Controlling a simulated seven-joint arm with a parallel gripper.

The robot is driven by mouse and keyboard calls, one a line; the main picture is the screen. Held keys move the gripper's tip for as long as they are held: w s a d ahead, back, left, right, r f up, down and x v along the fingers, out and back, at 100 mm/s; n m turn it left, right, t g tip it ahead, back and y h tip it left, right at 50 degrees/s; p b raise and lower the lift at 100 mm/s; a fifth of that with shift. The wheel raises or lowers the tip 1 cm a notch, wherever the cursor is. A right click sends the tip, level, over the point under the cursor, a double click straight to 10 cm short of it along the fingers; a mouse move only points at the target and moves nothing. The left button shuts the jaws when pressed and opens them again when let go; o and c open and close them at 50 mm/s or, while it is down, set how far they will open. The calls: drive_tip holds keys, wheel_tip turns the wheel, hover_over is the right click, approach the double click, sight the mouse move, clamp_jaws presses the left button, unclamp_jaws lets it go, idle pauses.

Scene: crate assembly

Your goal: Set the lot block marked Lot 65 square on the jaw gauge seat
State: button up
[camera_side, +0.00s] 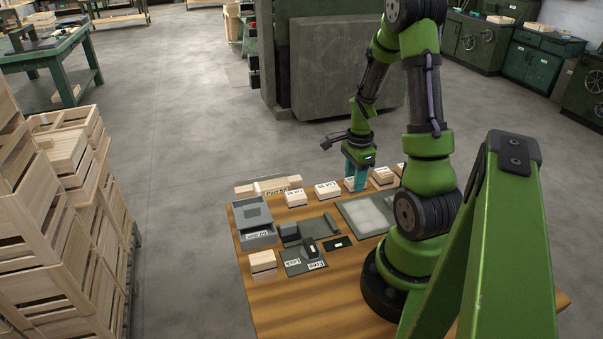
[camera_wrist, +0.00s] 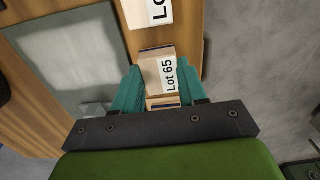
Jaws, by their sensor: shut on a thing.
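The block marked Lot 65 (camera_wrist: 157,70) is a pale wooden block with a white label, between the teal fingers of my gripper (camera_wrist: 160,82) in the wrist view. My gripper (camera_side: 356,180) is shut on it, at the far side of the table in the side view, where the fingers mostly hide the block. I cannot tell whether it still touches the table. A dark grey fixture with upright blocks (camera_side: 291,231) stands near the table's left middle; it looks like the jaw gauge. Its seat is not clear at this size.
Other labelled blocks stand in the far row, including one (camera_side: 327,188) left of my gripper and one (camera_side: 382,175) right. A grey tray (camera_side: 258,239), a stacked wooden block (camera_side: 263,262) and a pale grey plate (camera_side: 362,214) are on the table (camera_side: 300,309). Small labelled plates lie before the fixture.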

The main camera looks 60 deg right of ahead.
sight(351, 181)
wheel_tip(351, 181, up, 10)
drive_tip(key=w+a+n, duration=0.3)
drive_tip(key=w+a, duration=0.2)
drive_tip(key=a, duration=0.3)
drive_tip(key=shift+s+a+f+m, duration=0.7)
drive_tip(key=shift+a+f+m, duration=0.9)
drive_tip(key=shift+a, duration=3.75)
drive_tip(key=shift+f, duration=3.1)
drive_tip(key=shift+f, duration=0.1)
drive_tip(key=o, duration=1.1)
